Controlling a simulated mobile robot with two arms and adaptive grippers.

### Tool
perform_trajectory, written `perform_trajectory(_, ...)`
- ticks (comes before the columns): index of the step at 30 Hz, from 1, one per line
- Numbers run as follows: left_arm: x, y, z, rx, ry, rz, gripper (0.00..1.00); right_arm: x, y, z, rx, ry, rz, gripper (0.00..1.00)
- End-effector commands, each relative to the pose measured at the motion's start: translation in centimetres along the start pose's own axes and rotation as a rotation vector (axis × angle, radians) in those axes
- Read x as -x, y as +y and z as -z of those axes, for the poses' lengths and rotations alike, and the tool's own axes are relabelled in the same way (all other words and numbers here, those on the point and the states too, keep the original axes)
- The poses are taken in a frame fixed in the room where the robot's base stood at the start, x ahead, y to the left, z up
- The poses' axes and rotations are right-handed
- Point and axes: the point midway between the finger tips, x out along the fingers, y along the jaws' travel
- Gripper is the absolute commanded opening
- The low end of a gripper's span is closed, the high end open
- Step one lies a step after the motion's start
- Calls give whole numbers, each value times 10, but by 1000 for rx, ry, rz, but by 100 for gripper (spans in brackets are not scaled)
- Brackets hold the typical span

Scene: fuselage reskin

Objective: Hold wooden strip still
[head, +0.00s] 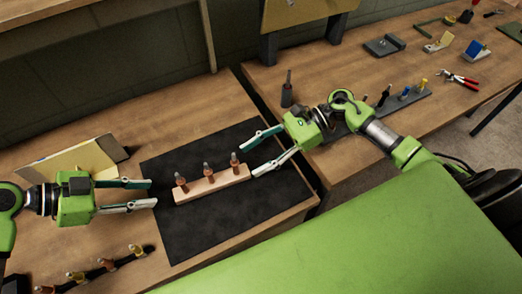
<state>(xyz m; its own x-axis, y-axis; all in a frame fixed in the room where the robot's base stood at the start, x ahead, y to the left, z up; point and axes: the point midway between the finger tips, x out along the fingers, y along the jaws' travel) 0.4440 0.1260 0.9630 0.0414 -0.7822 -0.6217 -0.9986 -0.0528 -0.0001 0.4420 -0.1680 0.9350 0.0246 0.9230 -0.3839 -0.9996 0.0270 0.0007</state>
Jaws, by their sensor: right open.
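The wooden strip (213,187) lies on a black mat (200,232) in the head view. Several copper-coloured fasteners with grey tips, including one at its middle (208,171), stand upright along it. My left gripper (153,193) is open and empty, a little left of the strip's left end, its fingers pointing right. My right gripper (249,160) is open by the strip's right end, its fingers pointing left. One fingertip is close to that end; I cannot tell whether it touches.
A tan angled block (75,163) stands behind my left gripper. Several clamps with coloured ends (108,264) line the front left. A dark tool holder (287,95) stands at the second bench's edge. Red-handled pliers (460,80) lie far right. A green panel (370,230) fills the front.

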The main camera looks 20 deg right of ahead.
Motion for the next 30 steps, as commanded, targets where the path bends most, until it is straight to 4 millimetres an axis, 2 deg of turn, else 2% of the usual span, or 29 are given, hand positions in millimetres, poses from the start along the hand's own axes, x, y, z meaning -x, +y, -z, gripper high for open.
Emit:
perform_trajectory(12, 0, 0, 0, 0, 0, 0, 28, -80, 0, -2, 0, -4, 0, 49)
perform_trajectory(18, 0, 0, 0, 0, 0, 0, 28, -110, -1, -1, 0, -3, 1, 49)
perform_trajectory(24, 0, 0, 0, 0, 0, 0, 28, -123, -1, -1, 0, -2, 3, 49)
perform_trajectory(30, 0, 0, 0, 0, 0, 0, 28, -125, -1, -1, 0, -1, 3, 49)
